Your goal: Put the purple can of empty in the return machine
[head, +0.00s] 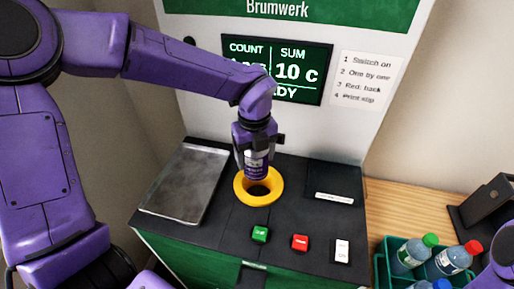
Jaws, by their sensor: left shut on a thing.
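The purple can (257,164) is upright in my left gripper (258,158), which is shut on it. The gripper points down and holds the can over the yellow ring (240,198) around the dark opening of the return machine (150,222). The can's lower end is at the back part of the opening; I cannot tell whether it has entered it. The machine's screen (310,73) reads COUNT, SUM and 10 C, partly hidden by my left arm. My right gripper is not in view; only a bit of purple arm shows at the lower right edge.
A green button (260,234), a red button (300,243) and a white switch (342,250) sit in front of the ring. A metal plate (186,183) lies left of it. A green crate (383,270) with several bottles and a dark device (485,212) stand on the wooden table (400,209) at right.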

